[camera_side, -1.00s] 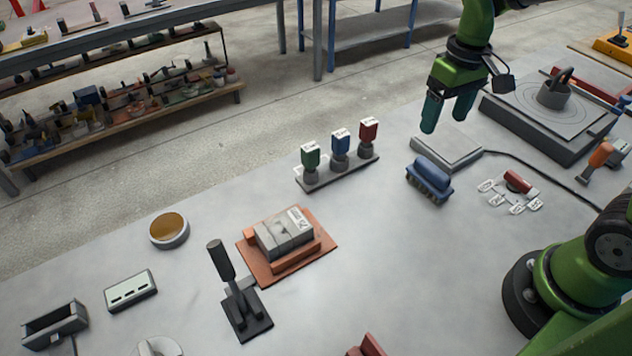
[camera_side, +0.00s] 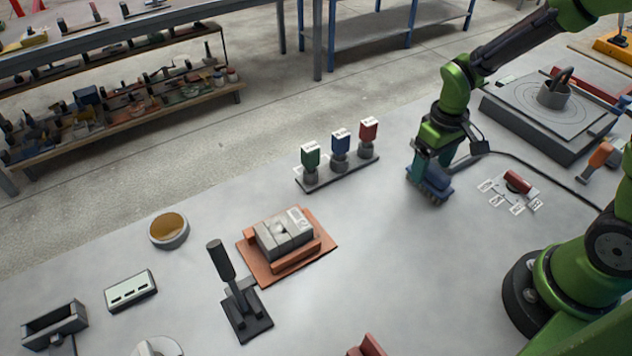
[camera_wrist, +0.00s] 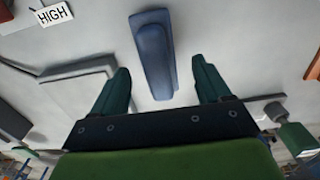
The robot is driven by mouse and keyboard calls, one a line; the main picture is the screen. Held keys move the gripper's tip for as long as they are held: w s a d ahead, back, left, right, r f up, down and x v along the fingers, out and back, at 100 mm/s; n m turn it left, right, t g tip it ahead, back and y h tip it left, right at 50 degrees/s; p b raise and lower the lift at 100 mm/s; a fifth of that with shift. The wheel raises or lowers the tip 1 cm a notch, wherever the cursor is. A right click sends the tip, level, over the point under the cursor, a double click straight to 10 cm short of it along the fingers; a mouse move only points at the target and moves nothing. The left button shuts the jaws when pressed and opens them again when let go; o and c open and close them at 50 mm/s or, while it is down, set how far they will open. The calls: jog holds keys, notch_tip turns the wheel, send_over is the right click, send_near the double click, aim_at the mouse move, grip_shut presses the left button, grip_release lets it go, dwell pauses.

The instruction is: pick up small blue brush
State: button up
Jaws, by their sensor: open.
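The small blue brush (camera_side: 434,175) stands on the grey table, bristles down, in the right half of the side view. My gripper (camera_side: 432,164) is down at the brush, with its teal fingers around the brush's upper part and hiding some of it. In the wrist view the blue brush (camera_wrist: 154,52) lies lengthwise between the two open fingers of my gripper (camera_wrist: 160,82). A gap shows on each side, so the fingers do not appear to touch it. The brush's near end reaches between the fingertips.
A rack of green, blue and red stamps (camera_side: 340,172) stands left of the brush. A flat grey pad (camera_wrist: 70,90) lies close beside one finger. A dial plate with tags (camera_side: 512,188) is to the right. A clay mould block (camera_side: 287,243) sits further left.

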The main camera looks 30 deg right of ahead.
aim_at(434, 167)
notch_tip(434, 167, down, 4)
jog(key=shift+s+d+r, duration=0.1)
jog(key=shift+s+r, duration=0.05)
jog(key=c, duration=1.2)
